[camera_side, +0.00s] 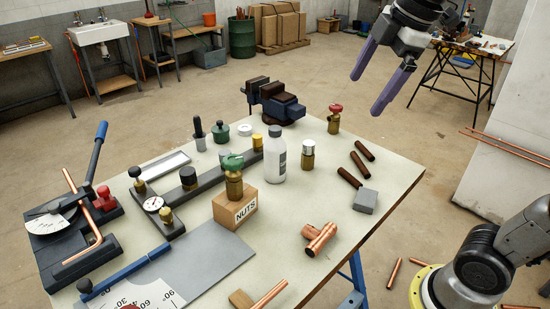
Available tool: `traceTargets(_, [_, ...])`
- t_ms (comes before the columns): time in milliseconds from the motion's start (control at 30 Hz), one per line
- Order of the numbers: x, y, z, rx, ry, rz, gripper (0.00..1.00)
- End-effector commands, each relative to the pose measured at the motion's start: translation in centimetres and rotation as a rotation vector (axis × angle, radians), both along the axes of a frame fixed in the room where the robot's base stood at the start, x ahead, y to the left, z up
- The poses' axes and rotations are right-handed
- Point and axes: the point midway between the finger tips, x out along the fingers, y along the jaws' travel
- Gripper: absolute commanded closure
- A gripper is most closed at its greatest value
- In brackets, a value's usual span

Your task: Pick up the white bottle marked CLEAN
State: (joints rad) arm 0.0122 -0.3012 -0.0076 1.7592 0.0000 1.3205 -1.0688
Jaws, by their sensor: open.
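A white bottle (275,156) with a grey cap stands upright near the middle of the workbench. Its label is too small to read, so I cannot tell whether it says CLEAN. My gripper (367,97) hangs in the air above and to the right of the bottle, near the bench's far right edge. Its two purple fingers are apart and nothing is between them. The bottle is fully clear of the gripper.
A NUTS box (238,212) with a green-handled valve (234,180) on it stands just left of the bottle. A brass fitting with a white top (308,155) is close on its right. A vise (274,103) and a red-handled valve (334,120) stand behind. Bare bench (300,200) lies in front.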

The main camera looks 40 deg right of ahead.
Motion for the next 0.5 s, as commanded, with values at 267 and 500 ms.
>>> traceTargets(267, [11.0,-0.7,1.0,-0.100,0.116,0.303,0.00])
traceTargets(500, [19.8,-1.5,-3.0,-0.126,0.215,0.461,0.00])
